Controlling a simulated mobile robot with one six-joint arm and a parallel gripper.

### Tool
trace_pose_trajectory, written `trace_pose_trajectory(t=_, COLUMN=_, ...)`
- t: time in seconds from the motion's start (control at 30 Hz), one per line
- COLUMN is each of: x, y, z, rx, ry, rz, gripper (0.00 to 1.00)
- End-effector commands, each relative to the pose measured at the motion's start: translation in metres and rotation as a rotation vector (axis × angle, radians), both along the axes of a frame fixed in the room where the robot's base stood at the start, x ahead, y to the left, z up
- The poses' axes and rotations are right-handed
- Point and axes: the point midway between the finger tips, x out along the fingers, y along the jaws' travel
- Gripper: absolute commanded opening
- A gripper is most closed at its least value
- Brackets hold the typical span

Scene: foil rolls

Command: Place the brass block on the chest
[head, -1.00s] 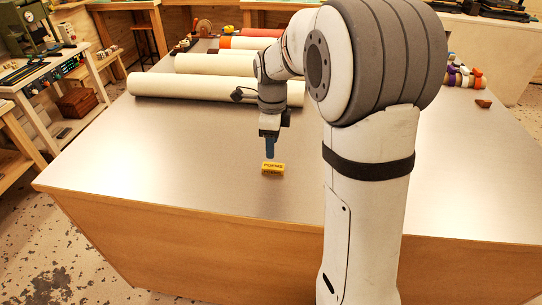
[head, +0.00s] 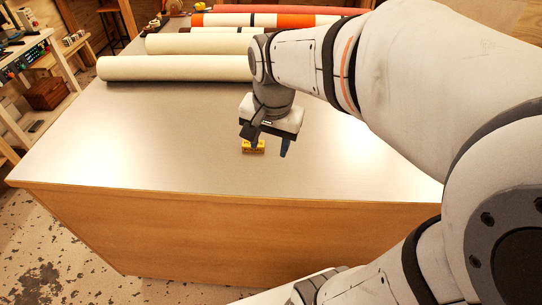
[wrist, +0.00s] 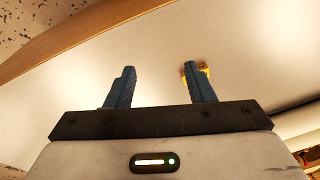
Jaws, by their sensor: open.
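A small yellow, brass-coloured block (head: 257,147) with dark lettering lies on the metal table top near its front edge. In the wrist view the block (wrist: 204,68) shows beside and partly behind the right-hand finger, not between the fingers. The wrist view shows both blue fingers (wrist: 160,72) spread apart. A reddish-brown wooden box (head: 48,93) sits on a low shelf at far left; I cannot tell whether it is the chest.
Cream rolls (head: 175,68) lie across the left and back of the table (head: 130,140), with orange and white rolls (head: 285,20) behind. The table top left of the block is clear. The table's front edge is close to the block.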

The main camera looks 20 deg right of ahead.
Motion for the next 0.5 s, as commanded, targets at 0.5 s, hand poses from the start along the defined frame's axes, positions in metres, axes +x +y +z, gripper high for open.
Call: trace_pose_trajectory(t=0.5, x=-0.075, y=0.003, z=-0.027, rx=-0.137, ry=-0.078, rz=0.647, gripper=0.49)
